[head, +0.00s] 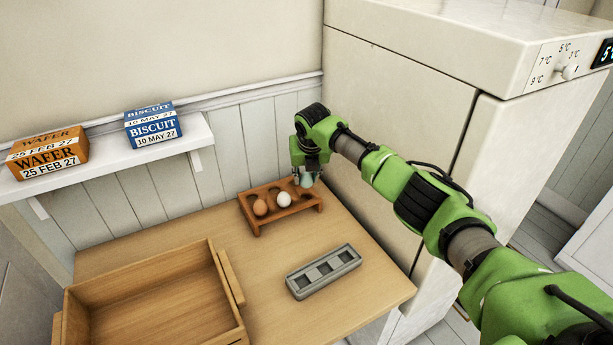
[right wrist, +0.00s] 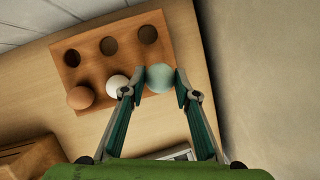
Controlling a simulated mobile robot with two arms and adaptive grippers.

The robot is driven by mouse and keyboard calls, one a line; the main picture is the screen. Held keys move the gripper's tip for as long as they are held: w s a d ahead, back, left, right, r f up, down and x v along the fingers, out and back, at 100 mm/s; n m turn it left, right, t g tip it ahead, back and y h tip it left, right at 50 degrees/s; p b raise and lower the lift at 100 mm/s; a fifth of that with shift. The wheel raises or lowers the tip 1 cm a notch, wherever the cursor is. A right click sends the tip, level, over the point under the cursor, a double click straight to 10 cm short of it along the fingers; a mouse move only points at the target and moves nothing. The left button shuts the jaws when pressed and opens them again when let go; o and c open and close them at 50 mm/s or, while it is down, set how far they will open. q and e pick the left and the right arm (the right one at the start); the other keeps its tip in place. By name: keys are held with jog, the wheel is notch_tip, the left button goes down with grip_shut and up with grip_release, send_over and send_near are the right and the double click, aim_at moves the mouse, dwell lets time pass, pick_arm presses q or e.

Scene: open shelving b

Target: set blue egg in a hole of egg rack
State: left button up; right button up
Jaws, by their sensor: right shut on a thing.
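The blue egg (right wrist: 160,78) is between the fingertips of my right gripper (right wrist: 157,88), which is shut on it. In the head view the blue egg (head: 306,180) shows just under my right gripper (head: 308,172), at the right end of the egg rack. The brown wooden egg rack (head: 264,189) stands at the back of the table. In the right wrist view the egg overlaps the near right corner of the egg rack (right wrist: 88,54); I cannot tell whether it touches a hole. My left gripper is not in view.
A brown egg (head: 260,207) and a white egg (head: 284,199) sit in the rack's front row. A grey tray with square recesses (head: 324,271) and a wooden crate (head: 150,290) stand on the table. A tall cream appliance (head: 400,110) rises at the right; a shelf (head: 110,160) holds boxes.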

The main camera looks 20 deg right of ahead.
aim_at(307, 187)
jog(key=shift+f+b, duration=1.15)
jog(key=shift+f, duration=1.15)
dwell(0.7)
jog(key=o, duration=0.8)
jog(key=shift+r, duration=0.1)
jog(key=v, duration=1.2)
jog(key=shift+s, duration=0.1)
